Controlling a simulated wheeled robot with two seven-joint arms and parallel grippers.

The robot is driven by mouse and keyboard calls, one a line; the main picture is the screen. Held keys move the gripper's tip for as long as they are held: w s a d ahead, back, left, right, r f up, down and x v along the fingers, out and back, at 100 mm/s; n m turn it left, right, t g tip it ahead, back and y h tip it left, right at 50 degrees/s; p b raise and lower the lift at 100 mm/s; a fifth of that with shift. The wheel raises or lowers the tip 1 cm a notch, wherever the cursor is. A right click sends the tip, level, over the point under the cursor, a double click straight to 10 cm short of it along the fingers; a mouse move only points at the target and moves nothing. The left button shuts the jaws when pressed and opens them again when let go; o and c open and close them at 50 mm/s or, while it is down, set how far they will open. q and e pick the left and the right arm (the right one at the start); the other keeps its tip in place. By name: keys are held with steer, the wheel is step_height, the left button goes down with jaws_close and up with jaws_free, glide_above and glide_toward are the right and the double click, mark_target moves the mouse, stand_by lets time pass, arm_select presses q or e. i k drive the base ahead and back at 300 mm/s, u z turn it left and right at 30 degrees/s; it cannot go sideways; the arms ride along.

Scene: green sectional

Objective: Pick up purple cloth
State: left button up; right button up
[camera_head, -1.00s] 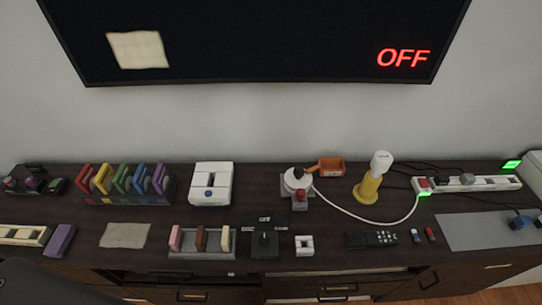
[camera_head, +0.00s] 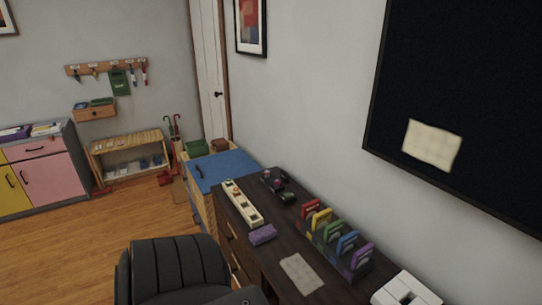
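The purple cloth looks to be the folded purple item (camera_head: 263,235) on the dark sideboard (camera_head: 268,261), near its front edge. It lies beside a long cream strip with sockets and in front of a row of coloured holders. Neither of my grippers shows in the head view, so I cannot see their state.
A black chair (camera_head: 172,268) stands close in front of the sideboard. A cream strip (camera_head: 242,203), a beige cloth (camera_head: 301,273), coloured holders (camera_head: 335,238) and a white device (camera_head: 405,290) share the top. A blue-topped cabinet (camera_head: 222,170) adjoins it. Wooden floor (camera_head: 70,235) is open at left.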

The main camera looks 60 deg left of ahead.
mark_target(262, 235)
steer(key=u, duration=2.05)
